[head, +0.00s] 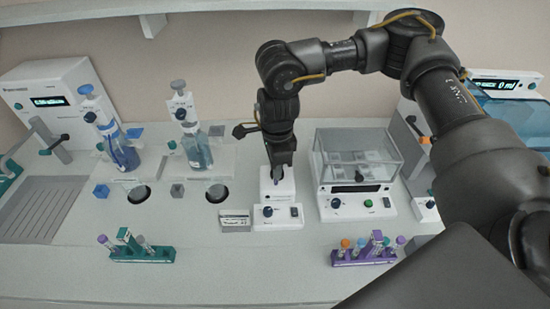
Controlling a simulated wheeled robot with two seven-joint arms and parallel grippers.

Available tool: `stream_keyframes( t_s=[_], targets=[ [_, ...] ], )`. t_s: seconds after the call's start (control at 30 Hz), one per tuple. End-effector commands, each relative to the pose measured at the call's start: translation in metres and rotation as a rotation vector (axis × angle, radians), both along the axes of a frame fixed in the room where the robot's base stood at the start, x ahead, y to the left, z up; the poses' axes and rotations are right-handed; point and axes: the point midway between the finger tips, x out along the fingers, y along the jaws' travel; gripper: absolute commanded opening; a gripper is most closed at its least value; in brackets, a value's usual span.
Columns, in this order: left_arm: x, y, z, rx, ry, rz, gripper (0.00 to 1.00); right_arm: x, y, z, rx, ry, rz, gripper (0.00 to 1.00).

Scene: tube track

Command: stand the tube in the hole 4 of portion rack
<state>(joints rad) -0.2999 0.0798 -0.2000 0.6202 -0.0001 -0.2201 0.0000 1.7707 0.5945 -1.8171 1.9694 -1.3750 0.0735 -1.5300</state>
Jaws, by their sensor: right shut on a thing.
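My right gripper (278,172) points down over the small white device with a dark knob. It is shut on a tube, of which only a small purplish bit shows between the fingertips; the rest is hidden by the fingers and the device. A teal rack (142,256) with a few tubes stands at front left. A purple rack (362,258) with several capped tubes, one orange, stands at front right. I cannot tell which one is the portion rack, and hole numbers are too small to read. My left gripper is out of view.
The white device (278,216) stands under my right gripper. A clear-lidded box machine (358,205) is close on its right. Two bottles with pump tops (118,150) (196,148) stand at left. The counter between the two racks (250,265) is clear.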

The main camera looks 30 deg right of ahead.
Motion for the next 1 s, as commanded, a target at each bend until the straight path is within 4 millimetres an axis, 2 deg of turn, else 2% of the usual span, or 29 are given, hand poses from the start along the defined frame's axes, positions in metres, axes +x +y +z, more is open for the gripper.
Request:
stream_keyframes(
  t_s=[0.03, 0.4, 0.6, 0.8, 1.0],
  targets=[
    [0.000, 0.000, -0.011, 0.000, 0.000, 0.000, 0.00, -0.007, 0.002, -0.010, -0.003, -0.002, 0.130, 0.04],
    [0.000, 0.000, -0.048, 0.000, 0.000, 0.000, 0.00, -0.058, 0.010, -0.042, -0.027, 0.002, 1.128, 0.04],
    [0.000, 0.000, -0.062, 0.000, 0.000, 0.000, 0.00, -0.081, 0.010, -0.054, -0.031, 0.010, 1.546, 0.04],
    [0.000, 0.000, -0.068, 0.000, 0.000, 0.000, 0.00, -0.094, 0.009, -0.059, -0.031, 0.014, 1.769, 0.04],
    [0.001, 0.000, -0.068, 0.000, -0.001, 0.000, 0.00, -0.097, 0.009, -0.059, -0.030, 0.015, 1.821, 0.04]
  ],
)
